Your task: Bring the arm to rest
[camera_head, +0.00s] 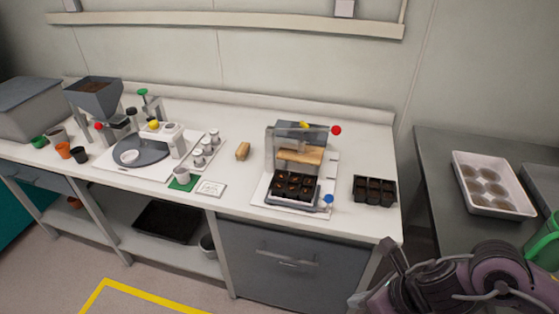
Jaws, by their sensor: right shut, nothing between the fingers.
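My right gripper (392,262) shows at the lower right, in front of the white bench's right front corner. Its fingers are shut with nothing between them. The purple-grey right arm (460,285) comes in from the lower right edge. The gripper is apart from the objects on the bench. My left gripper is not in view.
The white bench (238,188) bears a clear-sided press (283,140) with a black cell tray, another black cell tray (374,190), a hopper (93,95) and several pots. A grey table (440,150) at right holds a white tray (495,208). A gap separates the two.

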